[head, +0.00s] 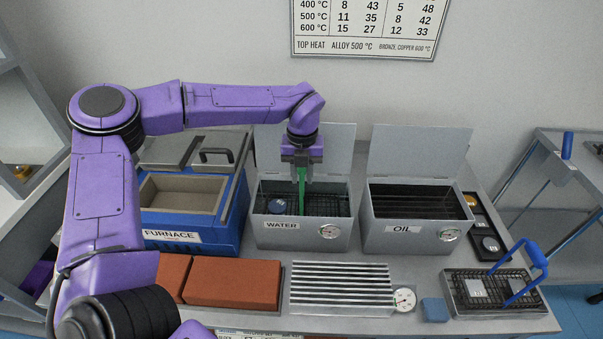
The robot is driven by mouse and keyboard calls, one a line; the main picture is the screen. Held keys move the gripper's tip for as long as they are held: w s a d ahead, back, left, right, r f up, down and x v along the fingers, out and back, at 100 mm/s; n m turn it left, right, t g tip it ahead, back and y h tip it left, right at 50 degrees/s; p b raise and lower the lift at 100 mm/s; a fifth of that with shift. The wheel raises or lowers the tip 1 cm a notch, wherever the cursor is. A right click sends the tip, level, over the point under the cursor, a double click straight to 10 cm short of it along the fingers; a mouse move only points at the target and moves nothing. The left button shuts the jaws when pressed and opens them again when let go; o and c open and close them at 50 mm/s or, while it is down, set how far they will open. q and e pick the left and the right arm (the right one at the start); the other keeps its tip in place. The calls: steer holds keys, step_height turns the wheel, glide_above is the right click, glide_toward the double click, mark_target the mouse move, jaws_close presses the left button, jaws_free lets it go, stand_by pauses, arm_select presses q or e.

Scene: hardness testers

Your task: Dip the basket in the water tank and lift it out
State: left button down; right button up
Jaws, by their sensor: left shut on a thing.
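The water tank (290,235) is a grey metal box with its lid open, labelled WATER and fitted with a dial on its front. My left gripper (302,170) is above the tank, pointing down, shut on a green handle (302,192). The handle runs down into the tank opening. A dark wire mesh basket (330,203) shows inside the tank, below the rim. A blue round piece (277,207) is at the left within the tank. The basket's bottom and how deep it sits in the water are hidden. My right gripper is not in view.
The furnace (185,235) stands close left of the tank, the open oil tank (400,235) close right. In front are red bricks (232,283), a ribbed metal rack (340,288) and another basket (490,292) with a blue handle. The raised lid (270,150) stands behind my gripper.

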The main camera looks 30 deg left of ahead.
arm_select(q)
steer(key=shift+r+p, duration=4.1)
steer(key=shift+r, duration=1.55)
